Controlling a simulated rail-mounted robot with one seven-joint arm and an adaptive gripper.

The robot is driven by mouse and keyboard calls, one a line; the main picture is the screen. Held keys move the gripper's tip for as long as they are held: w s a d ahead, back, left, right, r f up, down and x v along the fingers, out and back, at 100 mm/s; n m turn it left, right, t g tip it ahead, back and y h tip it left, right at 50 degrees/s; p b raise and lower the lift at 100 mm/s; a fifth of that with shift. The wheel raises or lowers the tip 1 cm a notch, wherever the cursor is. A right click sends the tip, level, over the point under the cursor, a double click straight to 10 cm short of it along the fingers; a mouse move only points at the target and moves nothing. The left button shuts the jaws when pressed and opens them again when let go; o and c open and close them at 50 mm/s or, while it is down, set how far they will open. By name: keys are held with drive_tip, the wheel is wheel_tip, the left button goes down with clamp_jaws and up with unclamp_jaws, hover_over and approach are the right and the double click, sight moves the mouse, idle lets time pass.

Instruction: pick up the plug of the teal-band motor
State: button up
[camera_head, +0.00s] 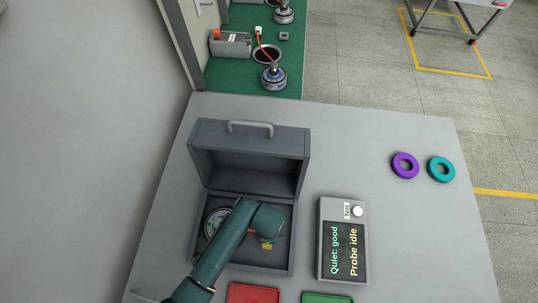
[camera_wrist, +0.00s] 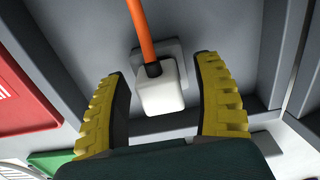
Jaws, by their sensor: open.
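The plug (camera_wrist: 161,93) is a white block on an orange cable (camera_wrist: 141,30), in front of a small grey square piece in the case. My gripper (camera_wrist: 160,105) is open, with its yellow ridged fingers on either side of the plug. A gap shows at each finger. In the head view my gripper (camera_head: 267,244) is low over the right part of the open grey case (camera_head: 292,240). The motor (camera_head: 214,222) lies in the left of the case, partly hidden by my arm; its band colour is unclear. The plug is hidden in the head view.
The case lid (camera_head: 248,160) stands open behind my gripper. A tester (camera_head: 343,240) reading "Probe idle" lies to the right. Red (camera_head: 253,293) and green (camera_head: 327,298) trays are in front. Purple (camera_head: 405,166) and teal (camera_head: 441,169) rings lie at the table's right.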

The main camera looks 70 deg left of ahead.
drive_tip(key=shift+c, duration=0.3)
clamp_jaws()
wheel_tip(320, 180, up, 10)
drive_tip(key=shift+r+p, duration=0.1)
drive_tip(key=shift+p, duration=0.7)
